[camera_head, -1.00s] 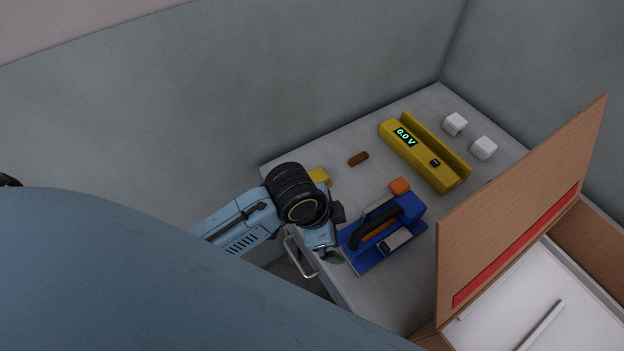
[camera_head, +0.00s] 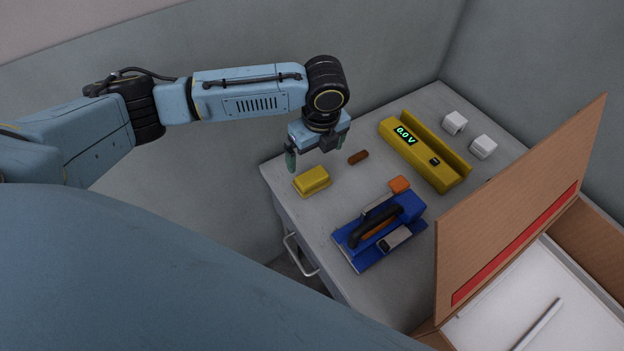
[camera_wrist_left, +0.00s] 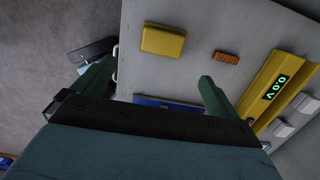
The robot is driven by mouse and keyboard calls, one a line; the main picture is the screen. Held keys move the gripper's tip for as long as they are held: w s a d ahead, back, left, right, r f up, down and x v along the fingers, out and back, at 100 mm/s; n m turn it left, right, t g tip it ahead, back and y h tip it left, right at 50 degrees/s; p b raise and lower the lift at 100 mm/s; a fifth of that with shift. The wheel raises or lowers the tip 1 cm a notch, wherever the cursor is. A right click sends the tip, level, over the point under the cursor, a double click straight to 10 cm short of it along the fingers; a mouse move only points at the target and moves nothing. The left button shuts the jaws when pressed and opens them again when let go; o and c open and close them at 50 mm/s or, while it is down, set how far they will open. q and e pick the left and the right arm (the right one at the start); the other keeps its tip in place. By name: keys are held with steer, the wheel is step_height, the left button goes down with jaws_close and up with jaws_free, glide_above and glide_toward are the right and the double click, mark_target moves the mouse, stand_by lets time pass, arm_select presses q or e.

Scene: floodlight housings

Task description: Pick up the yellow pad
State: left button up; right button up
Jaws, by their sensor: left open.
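The yellow pad (camera_head: 312,180) is a small block lying on the grey cabinet top, near its left edge. In the left wrist view the yellow pad (camera_wrist_left: 162,41) lies beyond the fingers, between their lines and nearer the left one. My left gripper (camera_head: 308,156) hangs just behind and above the pad in the head view, pointing down. Its green fingers are spread wide in the left wrist view (camera_wrist_left: 153,85), with nothing between them. The pad is apart from the fingers. My right gripper is not in view.
A yellow meter (camera_head: 420,152) reading 0.0 V and white cubes (camera_head: 454,123) are farther right. An open cardboard box (camera_head: 515,215) stands at right.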

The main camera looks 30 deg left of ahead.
arm_select(q)
glide_above(312, 177)
steer(key=f, duration=0.4)
steer(key=d+f+b, duration=0.1)
steer(key=f, duration=0.1)
steer(key=shift+s+f, duration=0.15)
steer(key=shift+s, duration=0.2)
steer(key=f, duration=0.3)
steer(key=w+a+f+b, duration=0.1)
steer(key=f, duration=0.1)
steer(key=shift+s, duration=0.1)
steer(key=c, duration=1.1)
